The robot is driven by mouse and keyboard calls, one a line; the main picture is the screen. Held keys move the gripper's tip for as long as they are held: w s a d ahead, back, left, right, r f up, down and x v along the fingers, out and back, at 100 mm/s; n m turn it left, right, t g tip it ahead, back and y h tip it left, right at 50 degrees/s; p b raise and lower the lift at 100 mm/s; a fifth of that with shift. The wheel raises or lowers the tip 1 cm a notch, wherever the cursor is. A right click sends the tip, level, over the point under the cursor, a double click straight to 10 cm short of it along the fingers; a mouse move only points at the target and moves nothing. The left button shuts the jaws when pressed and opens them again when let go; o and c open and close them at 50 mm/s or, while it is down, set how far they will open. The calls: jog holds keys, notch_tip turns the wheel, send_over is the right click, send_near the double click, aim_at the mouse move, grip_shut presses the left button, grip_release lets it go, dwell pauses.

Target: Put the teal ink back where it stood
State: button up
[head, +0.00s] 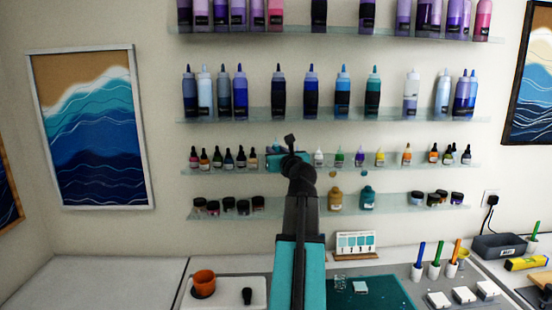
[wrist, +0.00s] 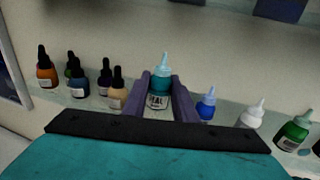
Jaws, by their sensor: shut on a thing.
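The teal ink (wrist: 160,78) is a small dropper bottle with a pale teal cap and a white label, upright in the wrist view. My gripper (wrist: 161,88) is shut on it, one finger on each side. The bottle is at the small-ink shelf (wrist: 228,111), between a peach bottle (wrist: 118,88) on the left and a blue bottle (wrist: 206,103) on the right. In the head view my gripper (head: 286,159) is at that shelf, largely hiding the bottle.
A white bottle (head: 318,157) and a green bottle (head: 339,158) stand farther right on the same shelf. Large bottles fill the shelf above (head: 220,118). Jars stand on the shelf below (head: 300,211). The counter holds an orange cup (head: 203,283) and a teal mat (head: 385,292).

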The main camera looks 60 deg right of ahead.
aim_at(276, 150)
jog(key=shift+w+d+f, duration=0.1)
jog(key=shift+w+d, duration=0.35)
jog(key=shift+d, duration=0.2)
jog(key=shift+w+d, duration=0.4)
jog(key=shift+d, duration=0.2)
jog(key=shift+f+p, duration=0.6)
jog(key=shift+f, duration=1.2)
jog(key=shift+f, duration=0.1)
jog(key=o, duration=1)
